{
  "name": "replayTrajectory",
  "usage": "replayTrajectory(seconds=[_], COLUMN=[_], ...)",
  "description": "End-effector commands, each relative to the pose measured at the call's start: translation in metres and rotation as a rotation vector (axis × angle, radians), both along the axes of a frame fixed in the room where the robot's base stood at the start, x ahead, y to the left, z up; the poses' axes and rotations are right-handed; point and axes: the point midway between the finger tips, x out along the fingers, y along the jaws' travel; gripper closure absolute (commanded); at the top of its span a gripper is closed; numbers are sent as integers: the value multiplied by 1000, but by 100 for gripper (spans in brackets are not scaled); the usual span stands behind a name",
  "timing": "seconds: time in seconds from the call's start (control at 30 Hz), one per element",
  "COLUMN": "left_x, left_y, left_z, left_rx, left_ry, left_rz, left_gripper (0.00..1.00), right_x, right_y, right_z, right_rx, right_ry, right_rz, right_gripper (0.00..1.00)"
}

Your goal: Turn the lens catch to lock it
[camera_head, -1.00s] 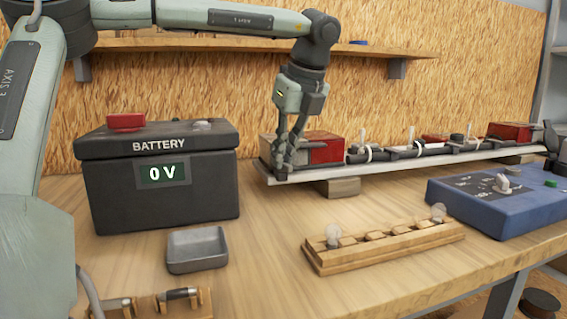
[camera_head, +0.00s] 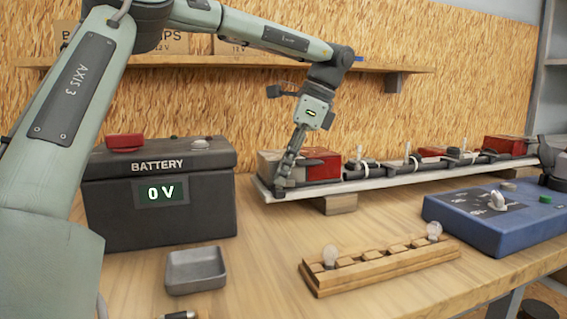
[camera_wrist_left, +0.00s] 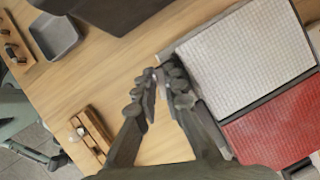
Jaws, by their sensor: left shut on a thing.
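The trailer light board (camera_head: 400,178) lies along the back of the bench. Its left lamp has a pale ribbed lens (camera_wrist_left: 245,55) beside a red lens (camera_head: 322,168); the red one also shows in the wrist view (camera_wrist_left: 275,125). My left gripper (camera_head: 280,186) is at the left end of this lamp, its wrist leaning to the right. In the left wrist view its fingertips (camera_wrist_left: 162,76) are closed together beside the pale lens edge. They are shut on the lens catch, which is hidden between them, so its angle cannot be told.
A black battery box (camera_head: 160,195) reading 0 V stands left of the board. A grey tray (camera_head: 196,270), a wooden bulb rack (camera_head: 380,268) and a blue tester box (camera_head: 490,218) are nearer the front. Bare bench lies between them. A shelf (camera_head: 220,62) runs above.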

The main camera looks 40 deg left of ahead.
Motion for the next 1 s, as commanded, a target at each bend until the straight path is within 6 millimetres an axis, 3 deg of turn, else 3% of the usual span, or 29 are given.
replayTrajectory(seconds=[0.43,1.0], left_x=[2,2], left_y=[1,1], left_z=[1,0], left_rx=[-3,-2], left_ry=[-1,-3], left_rz=[216,244], left_gripper=[100,100], right_x=[-4,-4], right_y=[2,2], right_z=[-35,-40], right_rx=[20,24], right_ry=[18,16], right_rz=[-1,0], right_gripper=[24,24])
